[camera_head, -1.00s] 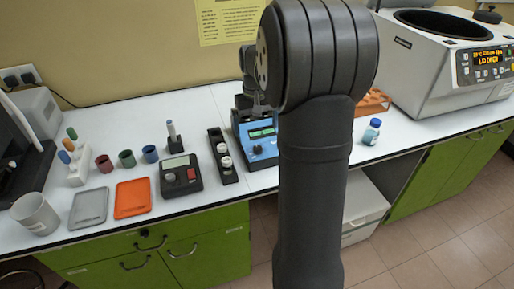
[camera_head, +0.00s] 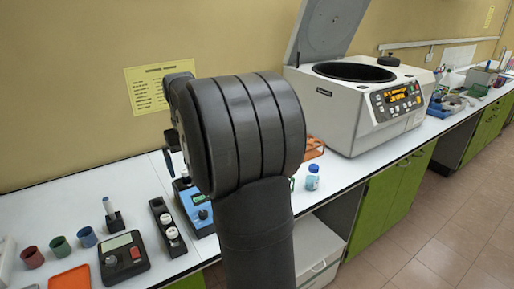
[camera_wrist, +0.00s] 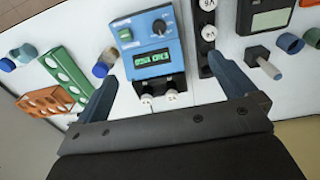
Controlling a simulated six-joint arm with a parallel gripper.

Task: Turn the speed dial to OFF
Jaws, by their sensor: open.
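The blue device (camera_wrist: 151,48) shows upside down to my wrist, with a dark round dial (camera_wrist: 159,27) on its panel and a lit green display (camera_wrist: 152,58). The dial's pointer setting is too small to read. In the head view the blue device (camera_head: 187,196) is partly hidden by my arm, and its dial (camera_head: 203,214) shows at the front. My gripper (camera_wrist: 161,68) is open and empty, with its two blue-grey fingers spread to either side of the device in the wrist view. I cannot tell how far above it they are. In the head view the fingers are mostly hidden.
White-capped vials (camera_wrist: 171,95) stand at the device's edge. A black rack (camera_head: 166,228) with white-capped vials and a dark grey meter (camera_head: 124,256) are to its left. A blue-capped bottle (camera_head: 312,180) and a large white centrifuge (camera_head: 350,112) with its lid up are to the right.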

